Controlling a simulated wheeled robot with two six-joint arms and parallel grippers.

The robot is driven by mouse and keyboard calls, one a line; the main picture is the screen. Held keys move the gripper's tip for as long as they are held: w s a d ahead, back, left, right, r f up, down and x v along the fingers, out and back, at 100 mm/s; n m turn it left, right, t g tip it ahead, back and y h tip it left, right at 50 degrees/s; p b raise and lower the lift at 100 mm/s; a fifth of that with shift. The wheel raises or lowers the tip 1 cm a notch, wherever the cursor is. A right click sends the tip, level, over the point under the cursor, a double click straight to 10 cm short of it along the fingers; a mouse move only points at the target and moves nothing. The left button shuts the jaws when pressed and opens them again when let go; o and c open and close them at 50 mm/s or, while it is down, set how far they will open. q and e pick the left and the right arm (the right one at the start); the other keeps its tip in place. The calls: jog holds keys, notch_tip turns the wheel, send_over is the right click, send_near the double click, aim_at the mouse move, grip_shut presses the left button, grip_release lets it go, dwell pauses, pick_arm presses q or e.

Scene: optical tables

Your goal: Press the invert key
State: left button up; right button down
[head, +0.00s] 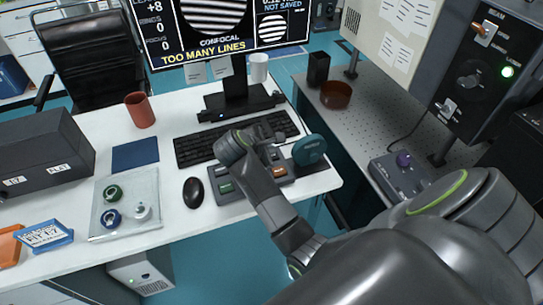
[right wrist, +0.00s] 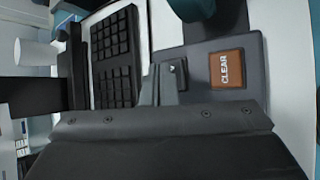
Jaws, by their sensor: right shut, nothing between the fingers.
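The dark key pad (head: 240,192) lies on the white desk, in front of the keyboard. Green keys (head: 224,187) show at its left and an orange key (head: 279,171) at its right. In the right wrist view the orange key reads CLEAR (right wrist: 226,69). My right gripper (head: 270,156) is shut and empty over the pad; its fingertips (right wrist: 166,80) are beside CLEAR. A dark patch with a small white mark (right wrist: 181,69) shows at the fingertips, mostly hidden. I cannot read an invert label, nor tell whether the fingers touch a key. My left gripper is not in view.
A black mouse (head: 194,192) is left of the pad and a teal round object (head: 309,150) right of it. The keyboard (head: 205,148) and monitor (head: 228,35) are behind. The monitor reads TOO MANY LINES. A tray with small parts (head: 150,184) lies further left.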

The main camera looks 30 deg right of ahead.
jog(key=shift+f+b, duration=0.4)
jog(key=shift+b, duration=0.05)
dwell(0.6)
jog(key=shift+r, duration=0.1)
jog(key=shift+r+p, duration=0.55)
jog(key=shift+r, duration=0.25)
jog(key=shift+r+p, duration=1.75)
jog(key=shift+r, duration=0.8)
jog(key=shift+f, duration=0.1)
